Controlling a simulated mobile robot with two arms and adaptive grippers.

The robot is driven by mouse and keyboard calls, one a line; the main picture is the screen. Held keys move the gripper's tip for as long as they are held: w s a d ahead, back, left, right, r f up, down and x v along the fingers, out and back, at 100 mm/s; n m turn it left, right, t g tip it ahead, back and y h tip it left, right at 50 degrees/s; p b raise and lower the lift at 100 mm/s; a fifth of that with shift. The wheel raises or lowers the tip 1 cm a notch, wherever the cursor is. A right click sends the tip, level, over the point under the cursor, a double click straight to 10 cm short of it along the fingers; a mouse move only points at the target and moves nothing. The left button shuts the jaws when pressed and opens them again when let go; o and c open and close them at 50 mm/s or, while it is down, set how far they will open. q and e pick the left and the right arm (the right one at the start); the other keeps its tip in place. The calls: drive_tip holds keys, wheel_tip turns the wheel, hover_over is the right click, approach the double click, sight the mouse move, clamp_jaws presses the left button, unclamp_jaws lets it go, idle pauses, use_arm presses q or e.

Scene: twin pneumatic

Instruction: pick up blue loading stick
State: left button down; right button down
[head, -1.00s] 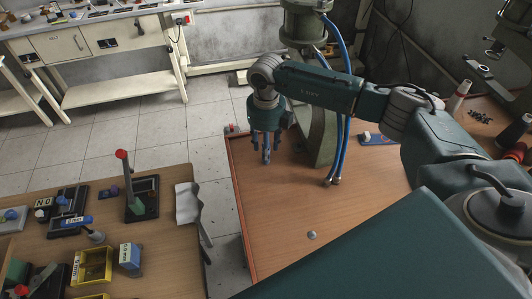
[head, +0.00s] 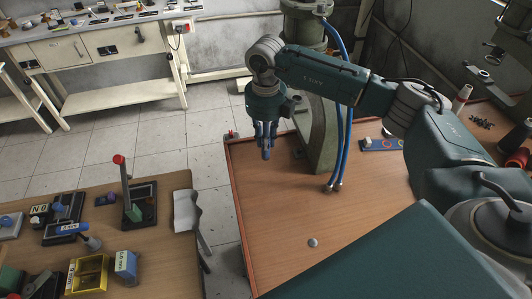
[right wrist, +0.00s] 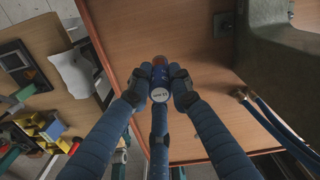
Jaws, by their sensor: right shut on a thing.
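My right gripper (head: 266,133) hangs over the left part of the brown table, near its far edge. In the right wrist view its blue fingers (right wrist: 158,93) are closed around the blue loading stick (right wrist: 159,72). The stick shows a pale, labelled end cap and a little red; the fingers cover much of its sides. In the head view the blue stick's lower end (head: 266,154) shows below the fingertips and looks clear of the table top. My left gripper is not in view.
The brown table (head: 285,205) has a raised rim and a small grey knob (head: 312,243). A green machine column (head: 322,125) with blue hoses (head: 341,140) stands right of the gripper.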

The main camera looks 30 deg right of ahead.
wheel_tip(320, 180, up, 15)
drive_tip(key=b, duration=0.3)
drive_tip(key=c, duration=2.1)
unclamp_jaws()
drive_tip(key=shift+f, duration=0.1)
clamp_jaws()
